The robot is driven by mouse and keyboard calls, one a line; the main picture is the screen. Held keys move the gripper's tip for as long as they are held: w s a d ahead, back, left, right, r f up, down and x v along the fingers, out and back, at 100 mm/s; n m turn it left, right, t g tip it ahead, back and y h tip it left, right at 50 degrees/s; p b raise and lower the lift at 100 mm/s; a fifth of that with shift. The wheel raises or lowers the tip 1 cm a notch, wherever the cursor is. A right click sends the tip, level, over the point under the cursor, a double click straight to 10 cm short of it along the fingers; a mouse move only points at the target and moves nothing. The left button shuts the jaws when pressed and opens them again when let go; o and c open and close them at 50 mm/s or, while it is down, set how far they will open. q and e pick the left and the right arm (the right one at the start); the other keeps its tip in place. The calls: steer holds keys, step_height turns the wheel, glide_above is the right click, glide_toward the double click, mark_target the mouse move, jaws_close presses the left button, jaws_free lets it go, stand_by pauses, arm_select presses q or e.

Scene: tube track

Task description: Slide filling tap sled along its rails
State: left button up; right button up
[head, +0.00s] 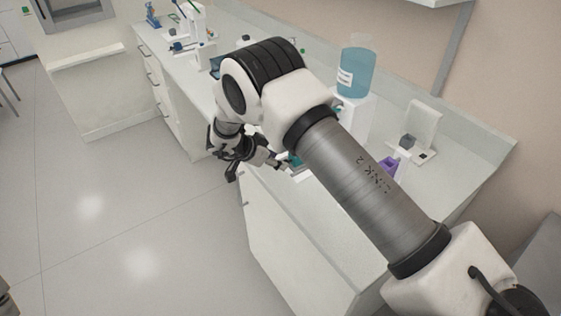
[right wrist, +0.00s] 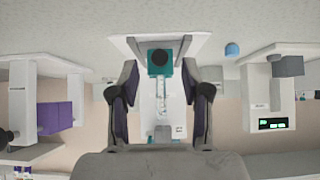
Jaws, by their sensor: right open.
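The filling tap sled appears to be the teal block with a black round top (right wrist: 160,66), on a white base with a pale rail-like strip (right wrist: 162,105) in the right wrist view. In the head view a bit of teal (head: 295,160) shows at the bench's front edge, mostly hidden by my arm. My right gripper (head: 262,160) is beside it at that edge. In the right wrist view, my right gripper (right wrist: 160,82) is open, with one finger on each side of the strip and the teal block near the fingertips; I see no clear contact. My left gripper is not in view.
A blue liquid tank (head: 357,72) stands on a white stand behind my arm. A purple item (head: 389,166) and a white stand with a grey block (head: 409,141) are to the right. Lab equipment (head: 190,35) sits farther along the bench. The floor (head: 130,220) is clear.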

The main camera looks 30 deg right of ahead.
steer(key=v, duration=0.9)
steer(key=shift+s+a+r, duration=0.1)
